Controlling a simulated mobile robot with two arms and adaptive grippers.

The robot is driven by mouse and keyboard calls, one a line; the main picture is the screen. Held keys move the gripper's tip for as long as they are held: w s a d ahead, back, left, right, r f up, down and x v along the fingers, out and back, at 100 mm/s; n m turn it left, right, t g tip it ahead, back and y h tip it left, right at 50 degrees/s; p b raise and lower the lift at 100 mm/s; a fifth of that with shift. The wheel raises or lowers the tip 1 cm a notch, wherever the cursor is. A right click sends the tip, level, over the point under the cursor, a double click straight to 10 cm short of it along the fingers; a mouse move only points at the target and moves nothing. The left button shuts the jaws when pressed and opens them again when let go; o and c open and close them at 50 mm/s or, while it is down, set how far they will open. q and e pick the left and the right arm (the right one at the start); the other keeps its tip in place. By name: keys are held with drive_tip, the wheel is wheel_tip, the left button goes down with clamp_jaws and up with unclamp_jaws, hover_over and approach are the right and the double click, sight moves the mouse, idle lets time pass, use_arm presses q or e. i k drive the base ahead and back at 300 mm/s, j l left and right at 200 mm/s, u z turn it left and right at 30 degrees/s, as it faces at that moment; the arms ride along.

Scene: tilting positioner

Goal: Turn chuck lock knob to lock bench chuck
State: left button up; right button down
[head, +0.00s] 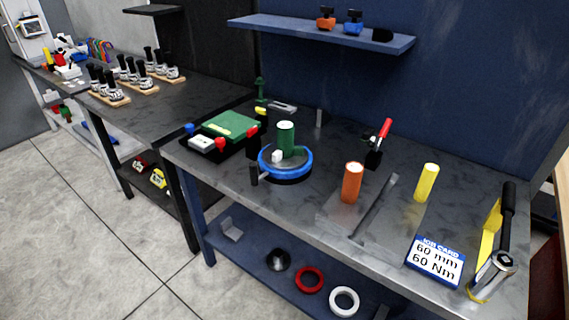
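The bench chuck stands near the middle of the dark workbench, with a blue ring (303,170) around a dark base. A green cylinder (286,135) stands upright in it, with a smaller green piece beside it. Neither of my grippers is in view.
Orange (352,183) and yellow (427,183) cylinders stand right of the chuck. Behind them is a red-handled clamp (380,138). A job card (436,260) reads 60 mm, 60 Nm. A black-handled tool (501,240) is far right. A green board (231,125) lies left.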

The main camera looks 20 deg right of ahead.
sight(251, 133)
drive_tip(key=j+z, duration=0.75)
